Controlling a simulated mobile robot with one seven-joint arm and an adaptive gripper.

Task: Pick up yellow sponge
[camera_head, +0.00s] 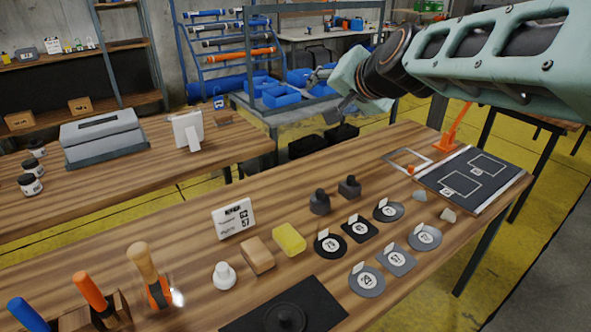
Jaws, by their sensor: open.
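The yellow sponge (289,239) lies on the near wooden table, just right of a tan block (257,255). Its top and front faces show clearly and nothing covers it. My gripper (330,88) is in the air up and to the right of the sponge, in front of the background shelving. It is apart from the sponge and the table. Its fingers are open, small and partly hidden behind my wrist, and I see nothing held in them.
Around the sponge stand a white knob-shaped piece (223,275), a white sign (233,218), dark weights (320,202) and several labelled patches (330,243). A black mat (250,318) lies in front. Upright handled tools (150,272) stand at left. Bare wood lies behind the sponge.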

